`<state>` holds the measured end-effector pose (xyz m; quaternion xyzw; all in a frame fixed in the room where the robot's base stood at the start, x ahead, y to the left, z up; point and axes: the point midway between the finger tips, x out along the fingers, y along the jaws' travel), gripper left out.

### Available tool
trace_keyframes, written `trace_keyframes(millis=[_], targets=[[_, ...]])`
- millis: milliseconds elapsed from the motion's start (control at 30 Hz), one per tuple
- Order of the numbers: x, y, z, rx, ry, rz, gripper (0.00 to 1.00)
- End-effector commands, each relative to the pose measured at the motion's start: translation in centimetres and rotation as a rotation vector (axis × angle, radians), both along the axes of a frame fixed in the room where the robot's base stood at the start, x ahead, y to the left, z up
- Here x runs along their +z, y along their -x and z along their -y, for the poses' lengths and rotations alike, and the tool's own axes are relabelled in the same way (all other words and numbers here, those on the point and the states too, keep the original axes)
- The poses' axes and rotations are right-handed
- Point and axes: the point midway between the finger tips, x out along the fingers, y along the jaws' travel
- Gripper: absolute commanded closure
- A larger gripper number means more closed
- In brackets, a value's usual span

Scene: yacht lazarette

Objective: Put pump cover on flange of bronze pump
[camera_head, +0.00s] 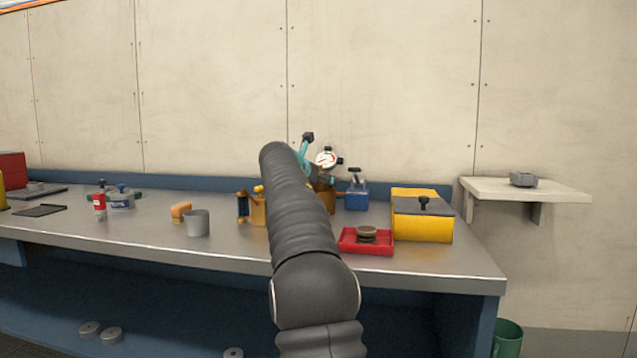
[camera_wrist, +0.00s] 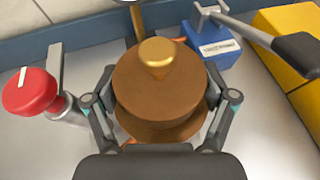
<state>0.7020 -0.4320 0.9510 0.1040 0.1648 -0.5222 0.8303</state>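In the wrist view the pump cover (camera_wrist: 140,88), a round brown disc with a gold knob on top, sits between the two fingers of my gripper (camera_wrist: 160,84). The fingers appear closed against its sides. A second brown round surface (camera_wrist: 160,133), apparently the bronze pump's flange, shows just below the cover. I cannot tell whether the two touch. In the head view my arm hides the gripper, the cover and most of the pump; only some brown metal (camera_head: 327,200) shows right of the arm.
A blue box (camera_wrist: 215,48) and a yellow box (camera_wrist: 285,38) stand to the right. A red knob (camera_wrist: 30,92) is close on the left. A gauge (camera_head: 326,158) rises behind. A red tray (camera_head: 366,248) with a round bronze piece lies at the bench's front.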

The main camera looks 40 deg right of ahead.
Motion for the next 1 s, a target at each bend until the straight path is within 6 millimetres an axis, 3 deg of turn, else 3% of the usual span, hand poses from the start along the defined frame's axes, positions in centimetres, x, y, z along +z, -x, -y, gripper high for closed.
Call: trace_keyframes(millis=[500,1000], targets=[[0.5,0.1,-0.3,0.000,0.000,0.001,0.00],[3.9,3.7,-7.7,0.002,0.001,0.001,0.00]])
